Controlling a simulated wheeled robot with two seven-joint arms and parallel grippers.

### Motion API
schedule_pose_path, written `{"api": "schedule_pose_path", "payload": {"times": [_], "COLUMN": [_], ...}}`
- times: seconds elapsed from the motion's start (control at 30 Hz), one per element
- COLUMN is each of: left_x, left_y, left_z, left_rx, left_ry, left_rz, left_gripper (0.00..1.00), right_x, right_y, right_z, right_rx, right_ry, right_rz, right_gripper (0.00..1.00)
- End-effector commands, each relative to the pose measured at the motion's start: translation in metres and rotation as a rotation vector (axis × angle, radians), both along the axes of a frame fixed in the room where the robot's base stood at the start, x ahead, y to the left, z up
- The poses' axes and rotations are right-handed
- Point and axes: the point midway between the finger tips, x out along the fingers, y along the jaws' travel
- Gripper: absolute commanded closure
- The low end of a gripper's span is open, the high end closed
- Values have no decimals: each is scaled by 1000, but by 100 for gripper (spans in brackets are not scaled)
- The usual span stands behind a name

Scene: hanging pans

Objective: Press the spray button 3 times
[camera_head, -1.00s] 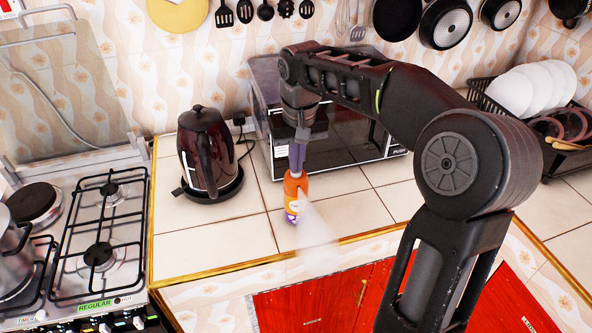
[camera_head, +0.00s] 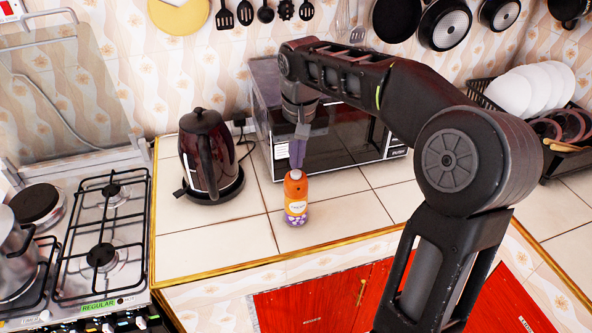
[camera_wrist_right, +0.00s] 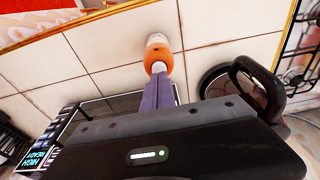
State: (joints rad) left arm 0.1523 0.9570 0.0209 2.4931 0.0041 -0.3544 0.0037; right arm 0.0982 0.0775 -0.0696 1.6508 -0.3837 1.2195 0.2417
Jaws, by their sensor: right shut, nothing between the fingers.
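An orange spray can (camera_head: 295,200) with a white and purple label stands upright on the tiled counter, in front of the microwave. In the right wrist view the can (camera_wrist_right: 158,58) shows from above, with its orange top and a pale nozzle part facing the fingers. My right gripper (camera_head: 297,160) points down right over the can's top, shut and empty. In the right wrist view its purple-grey fingers (camera_wrist_right: 160,84) end close by the can's top; I cannot tell whether they touch it. No spray shows. My left gripper is in neither view.
A dark kettle (camera_head: 207,155) stands on its base left of the can. A microwave (camera_head: 335,140) is close behind my right gripper. A gas stove (camera_head: 105,235) is at the left, a dish rack with plates (camera_head: 510,92) at the right. The counter's front strip is clear.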

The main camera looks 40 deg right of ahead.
Motion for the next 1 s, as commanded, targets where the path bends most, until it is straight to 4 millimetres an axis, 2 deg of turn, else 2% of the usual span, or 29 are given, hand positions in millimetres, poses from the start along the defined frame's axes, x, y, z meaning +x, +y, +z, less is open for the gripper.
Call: {"api": "schedule_pose_path", "payload": {"times": [0.43,0.8,1.0], "left_x": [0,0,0], "left_y": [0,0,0], "left_z": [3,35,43], "left_rx": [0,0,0], "left_ry": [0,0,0], "left_rz": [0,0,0], "left_gripper": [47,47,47], "right_x": [0,0,0], "right_y": [0,0,0], "right_z": [3,41,51], "right_rx": [0,0,0], "right_ry": [0,0,0], "right_rz": [0,0,0], "right_gripper": [100,100,100]}}
